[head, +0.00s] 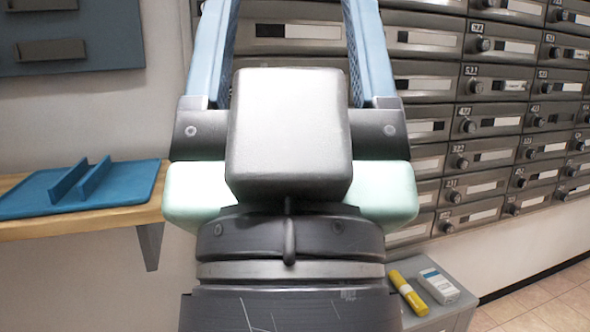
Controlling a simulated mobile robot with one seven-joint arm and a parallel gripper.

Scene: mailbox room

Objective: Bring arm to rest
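My gripper (289,20) fills the middle of the head view, very close to the camera, with its dark body low and its two blue fingers pointing up. The fingers stand wide apart and nothing shows between them except the mailboxes behind. The top edge of the picture cuts off the fingertips. My wrist fills the bottom centre and hides what lies behind it.
A wall of grey numbered mailboxes (490,125) stands behind and to the right. A wooden shelf (90,222) at left holds a blue divided tray (125,190). A grey cabinet (455,312) at lower right bears a yellow tube (409,293) and a white device (438,286).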

